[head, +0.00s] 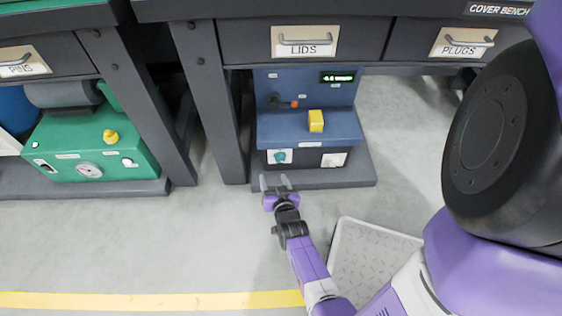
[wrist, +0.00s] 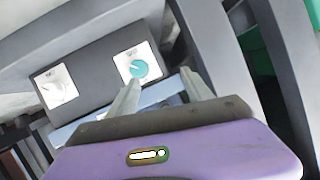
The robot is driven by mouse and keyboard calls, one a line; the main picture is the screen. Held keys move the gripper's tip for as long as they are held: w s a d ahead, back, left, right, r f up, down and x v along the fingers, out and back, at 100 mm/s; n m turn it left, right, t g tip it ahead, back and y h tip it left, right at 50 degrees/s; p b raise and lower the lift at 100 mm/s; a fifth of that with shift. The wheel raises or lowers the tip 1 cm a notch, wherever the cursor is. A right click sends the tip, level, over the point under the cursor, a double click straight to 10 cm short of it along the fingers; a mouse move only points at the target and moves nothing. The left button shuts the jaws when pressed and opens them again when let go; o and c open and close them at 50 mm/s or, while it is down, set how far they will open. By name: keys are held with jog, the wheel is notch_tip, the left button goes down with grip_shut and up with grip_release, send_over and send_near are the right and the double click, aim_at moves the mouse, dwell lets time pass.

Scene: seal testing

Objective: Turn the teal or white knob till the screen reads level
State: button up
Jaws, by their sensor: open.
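The teal knob (head: 281,157) sits on a white plate at the lower left of the blue machine's front; it also shows in the wrist view (wrist: 138,69). The white knob (head: 331,160) is on a similar plate to its right, and at the left in the wrist view (wrist: 60,91). The green-lit screen (head: 338,77) is at the machine's upper right; its reading is too small to be sure of. My gripper (head: 276,184) is open and empty, just in front of and below the teal knob, apart from it. In the wrist view the fingertips (wrist: 165,88) point toward the teal knob.
The blue machine (head: 290,122) stands on a grey plinth beneath a bench with drawers, with a grey leg (head: 218,110) close at its left. It carries a yellow block (head: 316,121) and an orange-tipped lever (head: 294,104). A green machine (head: 75,145) stands further left.

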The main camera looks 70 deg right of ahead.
jog(key=g, duration=0.1)
send_near(280, 160)
jog(key=shift+m, duration=0.3)
jog(key=b+x, duration=0.1)
jog(key=x, duration=0.1)
jog(key=b+x, duration=0.1)
jog(key=x, duration=0.1)
jog(key=b+x, duration=0.1)
jog(key=x, duration=0.1)
jog(key=shift+s+d+f+b, duration=0.15)
jog(key=shift+d+f+b, duration=0.1)
jog(key=shift+f+b, duration=0.2)
jog(key=shift+r+b+x, duration=0.2)
jog(key=shift+b+x, duration=0.55)
jog(key=shift+x, duration=0.4)
grip_shut()
